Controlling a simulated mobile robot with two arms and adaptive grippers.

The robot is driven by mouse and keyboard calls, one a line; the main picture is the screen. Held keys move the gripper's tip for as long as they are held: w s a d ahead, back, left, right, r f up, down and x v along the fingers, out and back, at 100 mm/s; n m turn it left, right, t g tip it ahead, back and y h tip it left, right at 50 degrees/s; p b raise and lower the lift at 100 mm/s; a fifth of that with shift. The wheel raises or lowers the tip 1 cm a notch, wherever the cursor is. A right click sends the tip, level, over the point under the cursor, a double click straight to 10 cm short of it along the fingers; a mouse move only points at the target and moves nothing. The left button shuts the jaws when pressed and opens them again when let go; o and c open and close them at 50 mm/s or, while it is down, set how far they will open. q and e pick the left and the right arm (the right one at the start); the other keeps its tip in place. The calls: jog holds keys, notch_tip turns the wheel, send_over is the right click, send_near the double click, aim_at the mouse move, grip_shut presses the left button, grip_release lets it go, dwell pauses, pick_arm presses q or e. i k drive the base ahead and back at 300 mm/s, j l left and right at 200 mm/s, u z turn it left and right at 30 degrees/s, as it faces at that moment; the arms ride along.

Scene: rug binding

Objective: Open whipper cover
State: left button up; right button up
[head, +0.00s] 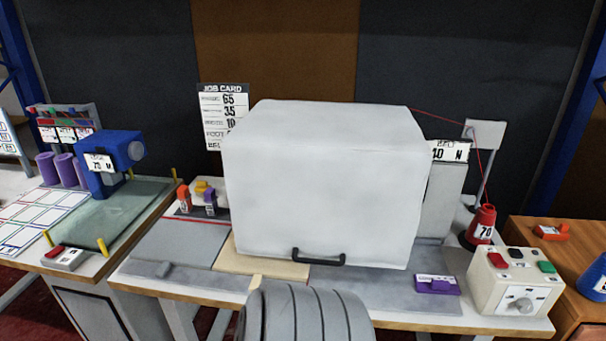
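The whipper cover (320,180) is a large light grey box standing in the middle of the bench. It looks closed, and it hides whatever is beneath it. A black handle (318,259) runs along the bottom of its front face. Neither of my grippers shows in the head view, and nothing visible touches the handle.
A control box (510,285) with coloured buttons and a dial stands at the bench's right front. A red thread cone (482,224) stands behind it. A purple block (437,285) lies right of the handle. A job card (222,115) stands behind the cover's left side.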

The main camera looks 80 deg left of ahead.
aim_at(331, 184)
jog(key=u, duration=1.9)
